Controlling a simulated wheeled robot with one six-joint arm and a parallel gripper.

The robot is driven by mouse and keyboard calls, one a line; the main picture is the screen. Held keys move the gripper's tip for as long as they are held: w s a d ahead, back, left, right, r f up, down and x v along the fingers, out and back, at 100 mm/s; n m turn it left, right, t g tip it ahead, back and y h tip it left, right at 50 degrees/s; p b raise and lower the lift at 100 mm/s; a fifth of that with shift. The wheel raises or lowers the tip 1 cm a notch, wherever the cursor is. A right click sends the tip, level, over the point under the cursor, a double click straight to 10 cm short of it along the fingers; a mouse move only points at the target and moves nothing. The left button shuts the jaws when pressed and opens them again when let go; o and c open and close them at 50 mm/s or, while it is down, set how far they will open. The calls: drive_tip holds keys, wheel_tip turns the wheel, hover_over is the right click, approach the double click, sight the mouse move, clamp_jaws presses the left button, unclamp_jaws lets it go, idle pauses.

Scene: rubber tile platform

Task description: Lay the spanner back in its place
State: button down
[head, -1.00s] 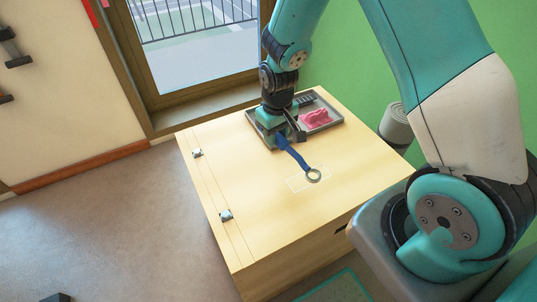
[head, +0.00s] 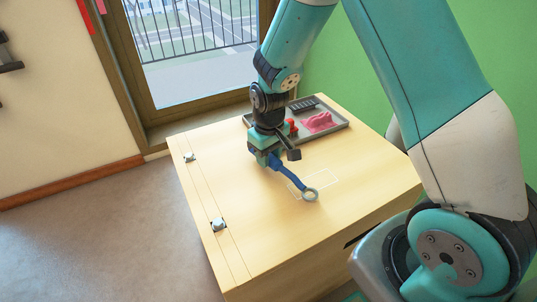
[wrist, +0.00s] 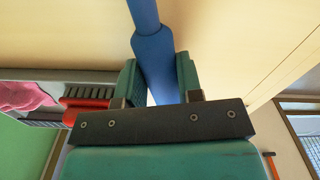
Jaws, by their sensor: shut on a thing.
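The blue spanner (head: 289,181) is held in my gripper (head: 266,158) above the wooden chest top. Its grey ring end (head: 310,195) points toward the front right and shows over the near-left part of a pale outlined rectangle (head: 328,183). In the wrist view my gripper (wrist: 160,85) is shut on the spanner's blue handle (wrist: 154,56), which runs up out of the picture. The far end of the spanner is hidden by the gripper. I cannot tell how high it is above the wood.
The chest top's front left is clear.

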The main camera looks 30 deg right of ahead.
drive_tip(key=shift+f, duration=0.4)
drive_tip(key=shift+f+b, duration=0.35)
drive_tip(key=shift+f, duration=0.05)
drive_tip(key=c, duration=0.7)
unclamp_jaws()
wheel_tip(320, 180, up, 17)
drive_tip(key=p, duration=0.4)
drive_tip(key=shift+s+r, duration=0.15)
drive_tip(key=shift+r, duration=0.05)
